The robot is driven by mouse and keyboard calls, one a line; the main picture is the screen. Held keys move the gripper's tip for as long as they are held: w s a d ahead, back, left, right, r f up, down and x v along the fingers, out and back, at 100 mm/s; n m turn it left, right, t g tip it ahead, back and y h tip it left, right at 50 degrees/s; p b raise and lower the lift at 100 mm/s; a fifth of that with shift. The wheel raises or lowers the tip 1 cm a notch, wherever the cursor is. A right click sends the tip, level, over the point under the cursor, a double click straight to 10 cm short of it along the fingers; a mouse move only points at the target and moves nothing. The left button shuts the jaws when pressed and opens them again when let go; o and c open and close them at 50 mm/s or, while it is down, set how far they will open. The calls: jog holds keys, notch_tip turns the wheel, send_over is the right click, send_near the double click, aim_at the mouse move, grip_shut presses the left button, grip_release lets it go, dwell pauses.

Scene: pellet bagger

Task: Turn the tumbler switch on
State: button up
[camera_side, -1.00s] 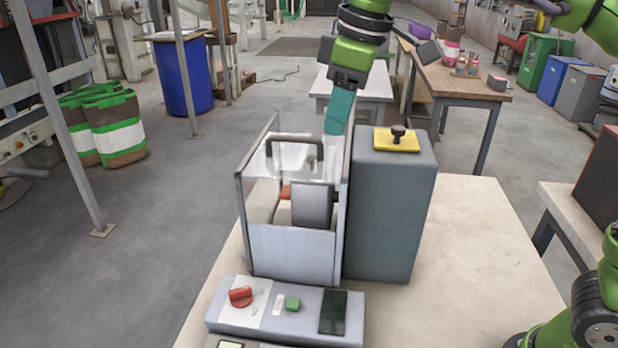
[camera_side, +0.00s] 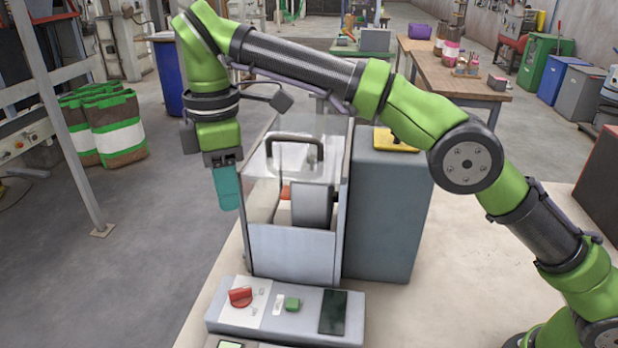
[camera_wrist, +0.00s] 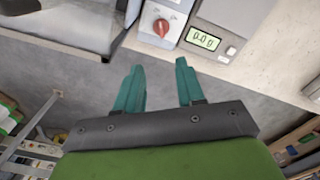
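A red rotary knob (camera_side: 240,297) sits on a white plate on the grey control panel (camera_side: 262,328) in front of the machine. It also shows near the top of the wrist view (camera_wrist: 161,27). A black knob on a yellow plate (camera_side: 404,148) on the grey cabinet is partly hidden by my arm. I cannot tell from labels which control is the tumbler switch. My gripper (camera_side: 229,208) hangs left of the clear-walled machine, higher than the panel. In the wrist view its teal fingers (camera_wrist: 158,66) are apart and empty, clear of the red knob.
The panel also carries a small white switch (camera_side: 278,305), a green button (camera_side: 292,304) and a dark screen (camera_side: 333,312). A display (camera_wrist: 203,38) reads 0.0 g. The machine's clear hood (camera_side: 305,140) has a dark handle. Open floor lies left of the table.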

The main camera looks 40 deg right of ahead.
aim_at(243, 288)
notch_tip(243, 288, down, 21)
jog(key=shift+a+f, duration=0.1)
jog(key=shift+f, duration=0.1)
dwell(0.7)
grip_shut()
